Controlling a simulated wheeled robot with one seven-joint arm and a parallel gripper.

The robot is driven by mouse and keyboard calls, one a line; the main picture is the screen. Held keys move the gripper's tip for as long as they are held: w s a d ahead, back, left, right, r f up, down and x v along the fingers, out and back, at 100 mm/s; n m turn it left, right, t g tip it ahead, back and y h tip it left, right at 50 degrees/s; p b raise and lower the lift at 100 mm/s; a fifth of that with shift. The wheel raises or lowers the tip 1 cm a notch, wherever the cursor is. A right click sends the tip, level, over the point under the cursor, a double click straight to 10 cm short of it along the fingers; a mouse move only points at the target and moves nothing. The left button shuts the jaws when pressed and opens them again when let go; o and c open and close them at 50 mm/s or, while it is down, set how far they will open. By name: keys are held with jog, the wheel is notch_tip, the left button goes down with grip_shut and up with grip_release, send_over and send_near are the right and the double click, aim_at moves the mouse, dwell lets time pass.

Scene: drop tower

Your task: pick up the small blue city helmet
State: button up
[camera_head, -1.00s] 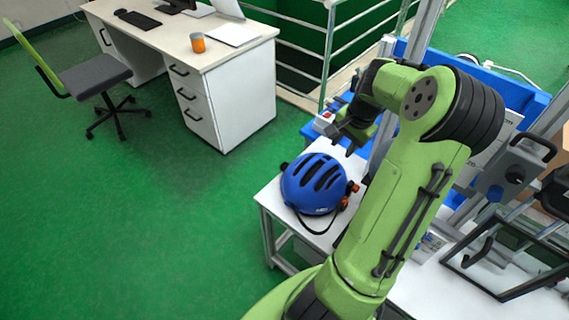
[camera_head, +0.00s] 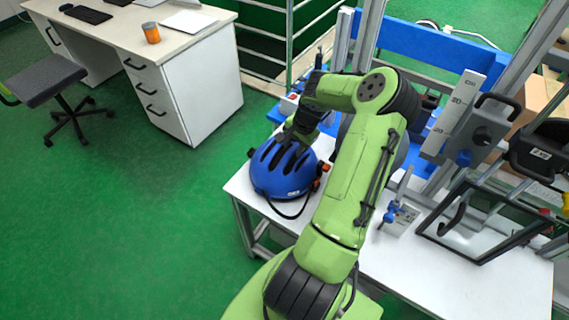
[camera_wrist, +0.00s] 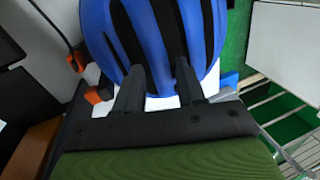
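The small blue city helmet (camera_head: 283,172) sits on the white table top near its left corner, with black vents and a dark strap hanging at its front. In the wrist view the helmet (camera_wrist: 158,40) fills the top middle. My gripper (camera_head: 292,138) is at the helmet's upper back side, pointing down at it. In the wrist view my gripper (camera_wrist: 160,70) has its two dark fingers apart, with blue shell ribs and vents showing between and beyond the tips. Whether the fingers touch the shell cannot be told.
The white table (camera_head: 420,285) carries a black-framed stand (camera_head: 480,225) and a blue-handled clamp (camera_head: 392,212) to the right. Metal posts and a blue beam (camera_head: 430,50) rise behind. A desk (camera_head: 180,70) with an orange cup (camera_head: 151,33) stands left. Green floor lies open between.

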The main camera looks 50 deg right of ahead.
jog(key=shift+w+f, duration=0.2)
jog(key=shift+f, duration=0.5)
jog(key=shift+r, duration=0.1)
jog(key=shift+c, duration=0.5)
grip_shut()
